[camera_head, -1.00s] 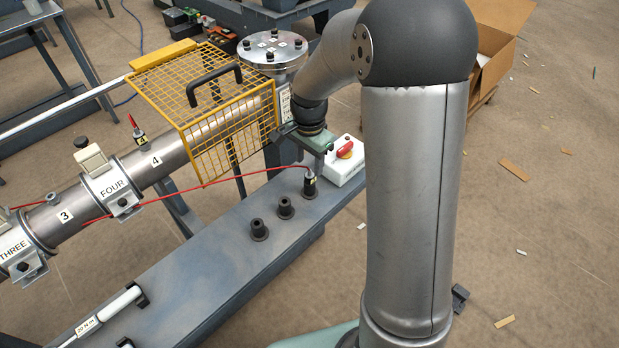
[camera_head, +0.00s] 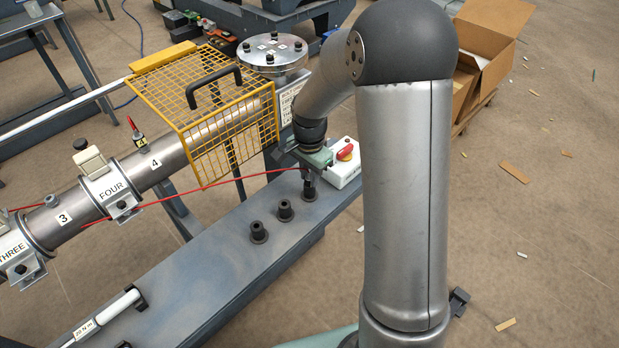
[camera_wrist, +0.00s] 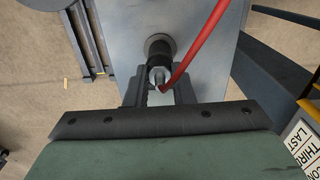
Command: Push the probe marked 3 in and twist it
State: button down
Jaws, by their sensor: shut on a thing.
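The probe (camera_wrist: 158,76), a slim metal-topped piece with a red cable (camera_head: 200,190), stands at the far holder on the grey bench. My gripper (camera_head: 308,184) is shut on it from above; the fingers also show in the wrist view (camera_wrist: 158,92). The probe's tag cannot be read now, and its lower end is hidden by the fingers. On the steel barrel, an empty-looking port (camera_head: 52,200) sits beside the label 3 (camera_head: 65,217), left of the clamp marked FOUR (camera_head: 112,192).
Two empty black holders (camera_head: 285,209) (camera_head: 259,231) stand along the bench (camera_head: 215,265). A white box with a red knob (camera_head: 345,160) is close to my gripper. A yellow mesh guard (camera_head: 205,120) covers part of the barrel. Another probe (camera_head: 138,135) stands near label 4.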

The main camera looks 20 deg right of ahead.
aim_at(309, 173)
jog(key=shift+r, duration=0.65)
notch_tip(309, 173, up, 2)
jog(key=shift+s+a+r, duration=0.1)
jog(key=shift+r, duration=0.15)
jog(key=s+a+r, duration=0.7)
jog(key=s+r, duration=0.2)
jog(key=s, duration=0.2)
jog(key=shift+s+a+p, duration=0.25)
jog(key=shift+a+p, duration=0.1)
jog(key=shift+r, duration=0.1)
